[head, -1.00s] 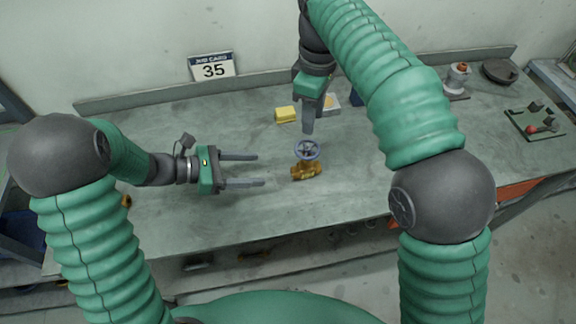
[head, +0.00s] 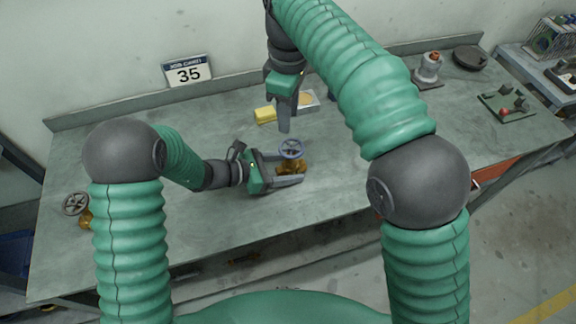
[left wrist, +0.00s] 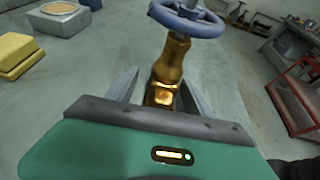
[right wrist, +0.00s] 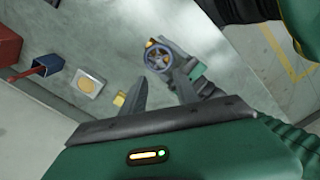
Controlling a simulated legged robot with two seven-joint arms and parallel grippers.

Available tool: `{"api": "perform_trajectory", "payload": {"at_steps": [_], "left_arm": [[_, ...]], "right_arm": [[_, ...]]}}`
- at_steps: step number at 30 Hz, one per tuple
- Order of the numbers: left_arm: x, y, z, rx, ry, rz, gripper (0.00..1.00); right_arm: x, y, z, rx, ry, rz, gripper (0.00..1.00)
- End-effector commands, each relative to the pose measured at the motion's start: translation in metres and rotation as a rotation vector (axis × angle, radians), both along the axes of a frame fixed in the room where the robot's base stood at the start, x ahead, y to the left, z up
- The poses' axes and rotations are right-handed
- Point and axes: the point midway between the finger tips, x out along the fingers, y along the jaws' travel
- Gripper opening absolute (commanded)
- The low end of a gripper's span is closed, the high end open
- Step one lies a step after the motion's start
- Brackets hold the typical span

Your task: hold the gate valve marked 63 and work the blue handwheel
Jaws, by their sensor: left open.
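The brass gate valve (head: 296,167) stands on the bench with its blue handwheel (head: 291,149) on top. No 63 is legible on it. My left gripper (head: 289,170) is open, low over the bench, with its fingers reaching to either side of the brass body. The left wrist view shows the body (left wrist: 172,62) between the finger ends, with the handwheel (left wrist: 188,18) above; contact cannot be told. My right gripper (head: 285,128) points down just behind the handwheel. In the right wrist view its fingers (right wrist: 158,92) are apart and empty, with the handwheel (right wrist: 158,56) beyond them.
A second brass valve with a dark handwheel (head: 76,204) is at the bench's left end. A card (head: 188,71) reading 35 stands at the back. A yellow block (head: 265,115) and grey box (head: 308,102) lie behind the valve. The front bench surface (head: 215,215) is clear.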

Motion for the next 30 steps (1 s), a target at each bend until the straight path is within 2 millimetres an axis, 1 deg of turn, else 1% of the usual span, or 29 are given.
{"api": "perform_trajectory", "payload": {"at_steps": [3,15,17,25,27,30], "left_arm": [[0.000,-0.001,0.000,0.001,0.000,-0.001,0.59],[0.000,0.000,0.000,0.000,0.000,-0.001,0.06],[0.000,0.000,0.000,0.000,0.000,-0.001,0.00],[0.000,0.001,0.000,0.000,0.000,0.000,0.00],[0.000,0.001,0.000,0.001,0.000,0.000,0.00],[0.000,0.001,0.000,0.001,0.001,-0.001,0.00]], "right_arm": [[0.000,-0.002,0.000,0.001,0.000,-0.001,0.36],[0.000,0.000,0.000,0.000,0.000,-0.001,0.36],[0.000,0.000,0.000,0.000,0.000,-0.001,0.36],[0.000,0.000,0.000,0.000,0.000,-0.001,0.36],[0.001,0.000,0.002,0.001,-0.001,0.014,0.46],[0.001,0.005,0.017,0.002,-0.003,0.113,0.59]]}}
